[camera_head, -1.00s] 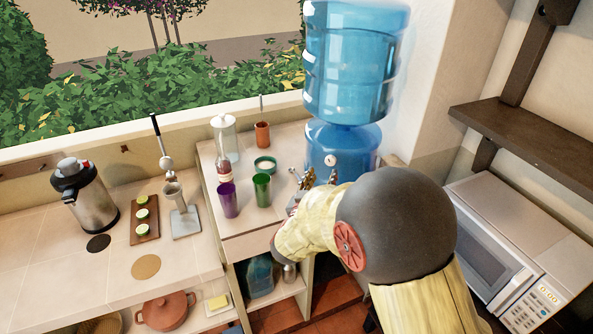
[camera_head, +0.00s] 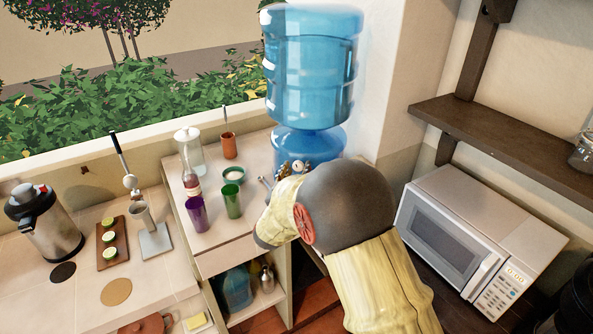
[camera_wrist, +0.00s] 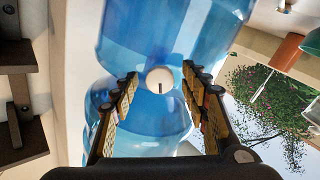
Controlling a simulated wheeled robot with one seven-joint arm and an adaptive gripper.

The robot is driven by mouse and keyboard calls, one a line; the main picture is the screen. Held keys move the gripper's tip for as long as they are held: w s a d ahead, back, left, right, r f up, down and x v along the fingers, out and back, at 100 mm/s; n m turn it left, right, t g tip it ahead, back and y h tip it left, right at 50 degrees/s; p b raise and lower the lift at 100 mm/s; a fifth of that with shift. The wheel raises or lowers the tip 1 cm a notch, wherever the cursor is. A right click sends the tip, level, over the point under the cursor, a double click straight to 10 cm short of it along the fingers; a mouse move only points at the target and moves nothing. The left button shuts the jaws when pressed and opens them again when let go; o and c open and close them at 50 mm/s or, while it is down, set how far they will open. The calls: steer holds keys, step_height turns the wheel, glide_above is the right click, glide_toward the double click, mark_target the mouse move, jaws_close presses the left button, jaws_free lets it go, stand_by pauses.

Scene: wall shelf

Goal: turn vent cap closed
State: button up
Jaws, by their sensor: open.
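The vent cap (camera_wrist: 160,79) is a small round white cap with a short dark line on it, on the blue water jug (camera_wrist: 140,112) in the wrist view. The stacked jugs stand on the counter in the head view (camera_head: 312,75). My gripper (camera_wrist: 159,75) is open in the wrist view, with one finger on each side of the cap in the picture. I see no contact with the cap. In the head view my gripper (camera_head: 292,169) is in front of the lower jug, where my arm and fingers mostly hide the cap.
A microwave (camera_head: 470,240) and a dark wall shelf (camera_head: 510,145) are on the right.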

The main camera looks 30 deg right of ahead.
steer(key=shift+c, duration=0.8)
steer(key=c, duration=1)
steer(key=shift+f+m+b, duration=0.1)
steer(key=shift+m+b, duration=0.2)
steer(key=shift+b, duration=0.05)
steer(key=m+b, duration=1.8)
steer(key=b, duration=0.1)
steer(key=shift+f+m+b, duration=0.1)
steer(key=shift+m+b, duration=0.25)
steer(key=shift+m, duration=0.05)
steer(key=shift+m+b, duration=1.25)
steer(key=shift+m, duration=0.15)
